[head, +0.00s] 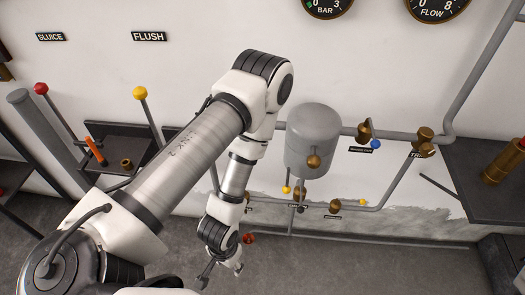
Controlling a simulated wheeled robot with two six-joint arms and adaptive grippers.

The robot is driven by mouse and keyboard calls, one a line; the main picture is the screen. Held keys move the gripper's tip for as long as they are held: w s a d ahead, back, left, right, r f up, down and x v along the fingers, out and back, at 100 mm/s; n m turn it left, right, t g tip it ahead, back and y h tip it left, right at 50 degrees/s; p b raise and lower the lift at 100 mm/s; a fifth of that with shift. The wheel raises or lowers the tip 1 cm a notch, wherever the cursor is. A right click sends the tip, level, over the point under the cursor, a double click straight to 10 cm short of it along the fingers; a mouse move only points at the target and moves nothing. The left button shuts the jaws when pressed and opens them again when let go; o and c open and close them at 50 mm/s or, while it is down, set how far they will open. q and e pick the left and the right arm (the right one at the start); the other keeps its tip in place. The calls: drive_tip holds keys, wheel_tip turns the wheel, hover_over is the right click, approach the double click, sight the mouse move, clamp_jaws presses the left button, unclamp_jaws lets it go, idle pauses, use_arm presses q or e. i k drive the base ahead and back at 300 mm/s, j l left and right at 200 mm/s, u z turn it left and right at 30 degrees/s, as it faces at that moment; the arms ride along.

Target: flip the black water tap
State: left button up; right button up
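I cannot pick out a tap that is clearly black. Several brass valves sit on the grey wall pipes: one (363,133) beside a blue knob (375,145), a larger one (424,143) at the right, and a lower one (334,207). A thin dark lever (440,187) shows below the larger valve, near the right shelf; its mounting is unclear. My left gripper (222,272) hangs low at the bottom centre, its fingers apart and empty, clear of the valves. My arm may hide part of the pipework. My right gripper is not in view.
A grey tank (313,140) stands out from the wall. Levers with a red knob (41,88) and a yellow knob (140,93) rise at the left. A dark shelf (470,170) with a brass cylinder (505,162) juts out at the right. The floor at centre right is clear.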

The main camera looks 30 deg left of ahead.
sight(300, 209)
drive_tip(key=u, duration=0.6)
drive_tip(key=k+l+z, duration=0.1)
drive_tip(key=l, duration=1.55)
drive_tip(key=k+z, duration=0.05)
drive_tip(key=k, duration=0.05)
